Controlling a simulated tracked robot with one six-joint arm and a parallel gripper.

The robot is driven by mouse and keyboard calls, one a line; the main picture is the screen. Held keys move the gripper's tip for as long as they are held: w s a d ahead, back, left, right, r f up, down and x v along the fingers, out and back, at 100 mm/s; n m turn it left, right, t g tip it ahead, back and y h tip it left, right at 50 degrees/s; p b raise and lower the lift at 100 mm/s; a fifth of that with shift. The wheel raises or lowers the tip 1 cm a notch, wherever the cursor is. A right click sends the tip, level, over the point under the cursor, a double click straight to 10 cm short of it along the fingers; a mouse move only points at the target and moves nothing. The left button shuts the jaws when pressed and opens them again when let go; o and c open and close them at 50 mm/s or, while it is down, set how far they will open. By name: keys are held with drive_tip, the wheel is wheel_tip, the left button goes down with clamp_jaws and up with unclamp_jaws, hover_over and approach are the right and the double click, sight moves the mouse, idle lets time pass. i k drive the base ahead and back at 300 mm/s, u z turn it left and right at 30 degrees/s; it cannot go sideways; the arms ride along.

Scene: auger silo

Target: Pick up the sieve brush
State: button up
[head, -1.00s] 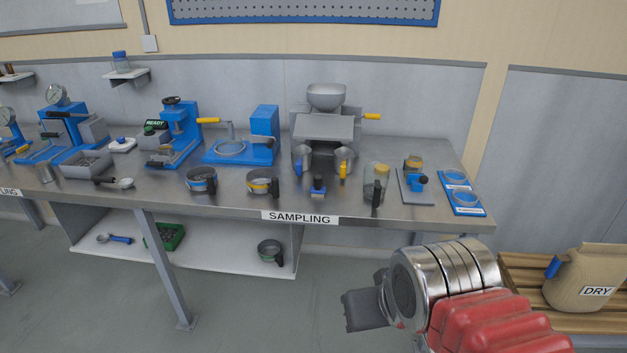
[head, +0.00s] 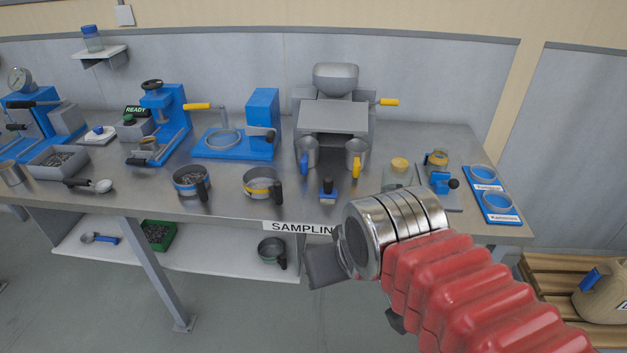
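The sieve brush appears to be the small item with a black upright handle and a blue head (head: 328,189), standing near the front edge of the bench, above the SAMPLING label. It is small, so its bristles are hard to make out. My gripper (head: 325,267) is in front of the bench edge, below and nearer than the brush, apart from it. Its dark finger part points left; the fingertips are seen side-on, so I cannot tell whether it is open or shut. Nothing is visible in it. My wrist hides part of the bench front.
Two sieve pans with black handles (head: 262,185) (head: 191,181) stand left of the brush. A yellow-lidded jar (head: 398,174) is to the right. A shelf (head: 210,258) lies below the bench.

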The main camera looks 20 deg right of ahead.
sight(327, 194)
drive_tip(key=u, duration=0.2)
drive_tip(key=i, duration=1)
drive_tip(key=u, duration=0.15)
